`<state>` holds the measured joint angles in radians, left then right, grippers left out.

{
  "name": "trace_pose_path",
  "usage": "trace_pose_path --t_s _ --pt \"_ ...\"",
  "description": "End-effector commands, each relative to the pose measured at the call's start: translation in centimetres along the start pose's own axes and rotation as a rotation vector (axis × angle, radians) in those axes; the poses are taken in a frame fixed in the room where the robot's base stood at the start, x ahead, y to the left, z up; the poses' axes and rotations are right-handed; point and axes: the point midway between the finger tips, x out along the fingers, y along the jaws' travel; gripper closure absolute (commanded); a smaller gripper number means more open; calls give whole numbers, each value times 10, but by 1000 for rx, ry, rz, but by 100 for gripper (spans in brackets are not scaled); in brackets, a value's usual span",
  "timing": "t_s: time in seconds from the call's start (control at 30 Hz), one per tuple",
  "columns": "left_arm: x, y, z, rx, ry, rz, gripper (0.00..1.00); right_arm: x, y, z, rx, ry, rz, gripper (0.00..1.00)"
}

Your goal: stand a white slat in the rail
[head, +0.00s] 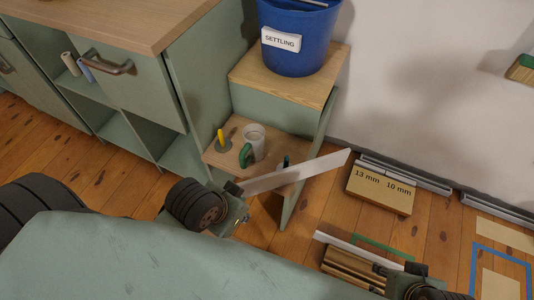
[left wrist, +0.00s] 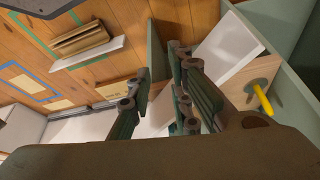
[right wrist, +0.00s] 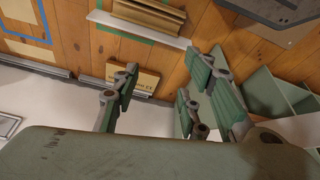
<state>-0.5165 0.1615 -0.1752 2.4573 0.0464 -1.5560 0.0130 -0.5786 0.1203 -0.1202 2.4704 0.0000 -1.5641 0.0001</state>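A long white slat (head: 318,166) is held slanting above the small wooden table; it is large in the left wrist view (left wrist: 232,45). My left gripper (left wrist: 158,78) has its fingers close together around this slat. Parts of the slat are hidden behind the fingers. Grey rails (head: 408,175) run along the foot of the wall, with another length further right (head: 498,212). Another white slat (head: 345,245) lies on the floor beside brown wooden pieces. My right gripper (right wrist: 160,85) is open and empty, low at the right of the head view, beside those pieces.
A wooden block (head: 380,190) marked 13 mm and 10 mm lies before the rail. A blue bucket (head: 298,38) stands on the taller stand. Blue tape (head: 500,255) marks the floor at right.

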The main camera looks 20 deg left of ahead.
Motion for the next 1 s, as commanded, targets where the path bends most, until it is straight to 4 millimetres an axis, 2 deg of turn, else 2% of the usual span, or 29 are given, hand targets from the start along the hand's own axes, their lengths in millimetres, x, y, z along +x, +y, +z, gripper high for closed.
trace_pose_path --t_s 0.03,0.1,0.2,0.3,0.4,0.53,0.7,0.9,1.0 --pt "-1 10 -24 52 46 29 81 11 0 0 1 -11 -1 60" --pt "-2 31 -55 132 106 85 81 22 -1 1 0 -19 -2 60" --pt "-4 62 -92 261 176 163 81 38 -2 3 -1 -28 -4 60" --pt "-6 84 -115 378 209 224 81 54 -2 6 -2 -38 -6 60" --pt "-4 93 -128 476 208 262 81 70 -3 9 -4 -46 -7 60" --pt "2 84 -137 561 170 276 81 90 -5 16 -5 -58 -9 60" --pt "11 42 -144 586 94 253 81 113 -6 25 -8 -70 -11 60" --pt "14 2 -147 553 38 223 81 128 -7 33 -9 -76 -13 60" --pt "17 -5 -147 542 28 219 81 130 -7 34 -9 -76 -13 60"
